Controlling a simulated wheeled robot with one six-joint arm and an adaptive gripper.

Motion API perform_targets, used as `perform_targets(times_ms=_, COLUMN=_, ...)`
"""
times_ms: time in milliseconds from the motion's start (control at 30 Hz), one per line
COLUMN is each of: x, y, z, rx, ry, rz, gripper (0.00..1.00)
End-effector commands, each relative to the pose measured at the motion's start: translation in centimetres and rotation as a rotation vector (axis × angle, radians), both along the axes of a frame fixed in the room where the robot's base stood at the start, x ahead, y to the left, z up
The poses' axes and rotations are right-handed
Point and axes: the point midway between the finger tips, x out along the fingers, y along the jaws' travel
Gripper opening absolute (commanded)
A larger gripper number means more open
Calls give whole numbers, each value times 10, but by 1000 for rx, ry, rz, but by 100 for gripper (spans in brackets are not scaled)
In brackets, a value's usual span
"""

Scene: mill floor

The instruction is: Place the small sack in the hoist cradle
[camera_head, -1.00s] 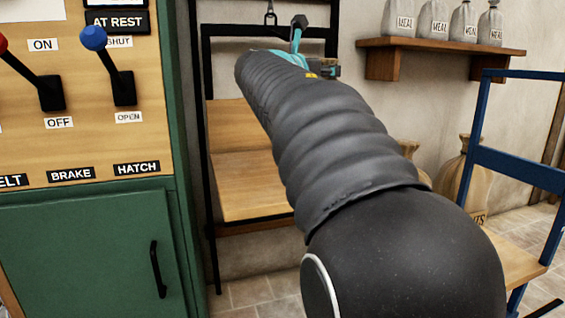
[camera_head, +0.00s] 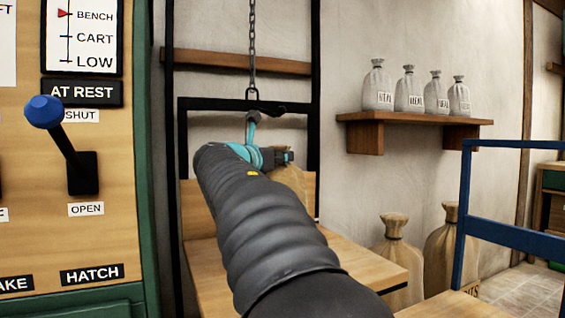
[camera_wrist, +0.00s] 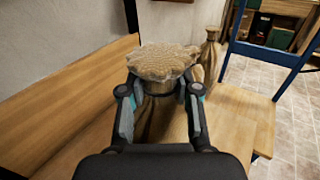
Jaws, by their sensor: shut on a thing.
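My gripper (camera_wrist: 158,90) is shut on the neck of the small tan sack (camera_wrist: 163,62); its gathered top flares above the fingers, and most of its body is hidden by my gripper. In the head view my gripper (camera_head: 280,156) is inside the cradle's frame, with part of the sack (camera_head: 292,180) showing behind it. The hoist cradle (camera_head: 350,262) has a wooden platform, a wooden back and a black frame hung from a chain. The sack is upright over the platform side; I cannot tell whether its base touches the wood.
A blue-framed cart (camera_head: 510,165) with a wooden bed stands right of the cradle. Large sacks (camera_head: 400,250) stand on the floor behind. A wall shelf (camera_head: 420,118) holds several grey sacks. The control panel (camera_head: 120,200) with the blue hatch lever (camera_head: 45,112) is close at left.

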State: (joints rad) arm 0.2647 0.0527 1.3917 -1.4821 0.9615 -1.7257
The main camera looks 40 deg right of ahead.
Motion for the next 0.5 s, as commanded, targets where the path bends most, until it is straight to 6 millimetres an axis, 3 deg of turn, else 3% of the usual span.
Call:
perform_targets(times_ms=300, x=52, y=-11, z=-30, rx=-3, ry=-2, rz=3, gripper=0)
perform_targets(times_ms=500, x=74, y=-16, z=-43, rx=-3, ry=-4, rz=3, gripper=0)
